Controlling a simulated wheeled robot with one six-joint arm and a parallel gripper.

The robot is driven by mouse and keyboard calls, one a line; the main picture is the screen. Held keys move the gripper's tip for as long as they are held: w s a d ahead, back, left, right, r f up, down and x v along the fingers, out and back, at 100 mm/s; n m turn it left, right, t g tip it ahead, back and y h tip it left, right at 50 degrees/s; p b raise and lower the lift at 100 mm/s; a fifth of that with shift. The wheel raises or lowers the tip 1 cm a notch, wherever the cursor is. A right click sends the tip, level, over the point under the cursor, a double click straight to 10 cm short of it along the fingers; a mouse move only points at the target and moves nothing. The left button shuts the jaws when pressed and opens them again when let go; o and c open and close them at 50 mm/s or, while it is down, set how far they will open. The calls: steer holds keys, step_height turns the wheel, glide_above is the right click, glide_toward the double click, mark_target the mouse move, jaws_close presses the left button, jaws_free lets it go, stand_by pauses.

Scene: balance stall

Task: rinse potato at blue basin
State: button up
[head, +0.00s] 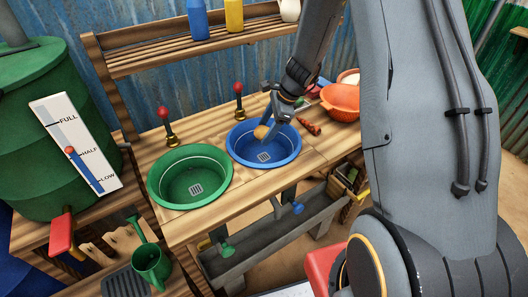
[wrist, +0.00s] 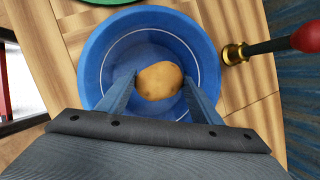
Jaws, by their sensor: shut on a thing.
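A tan potato (head: 261,132) is held between the fingers of my gripper (head: 269,128), which is shut on it. In the wrist view the potato (wrist: 159,80) sits between the two fingertips, over the inside of the blue basin (wrist: 205,50). The blue basin (head: 236,153) is set in the wooden counter, with a grey drain grate at its bottom. The potato is near the basin's rim height in the head view. No water shows in the basin. A brass tap lever with a red knob (head: 238,88) stands behind the basin; it also shows in the wrist view (wrist: 305,39).
A green basin (head: 160,178) sits left of the blue one, with its own red-knobbed lever (head: 163,113). An orange bowl (head: 341,100) stands to the right. A green barrel (head: 35,155) carries a level gauge (head: 75,143). A shelf with bottles (head: 197,20) is behind.

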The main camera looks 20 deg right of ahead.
mark_target(260, 129)
steer(key=shift+r+p, duration=1.45)
steer(key=shift+r, duration=0.6)
steer(key=shift+r, duration=0.1)
stand_by(0.6)
step_height(260, 129, up, 4)
steer(key=p, duration=0.3)
steer(key=shift+s+f, duration=0.1)
steer(key=shift+f, duration=0.1)
stand_by(0.5)
